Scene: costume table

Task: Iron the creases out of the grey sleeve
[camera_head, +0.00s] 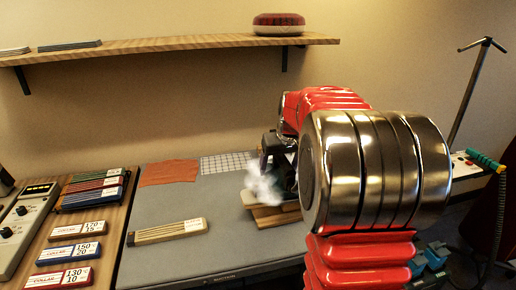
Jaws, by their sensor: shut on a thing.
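My gripper (275,146) is beyond my red and chrome arm, which hides much of it. It is shut on a dark iron (288,178), only partly visible behind white steam. The iron is low over a small wooden stand (272,218), which looks like a sleeve board, on the grey ironing mat. Steam (262,188) spreads at the iron's left side. The grey sleeve cannot be made out; steam, iron and arm cover that spot. I cannot tell whether the iron touches cloth.
Labelled collar cards (69,253) and a control box (24,225) are at left. A shelf (160,44) runs above. A metal stand (468,95) is at right.

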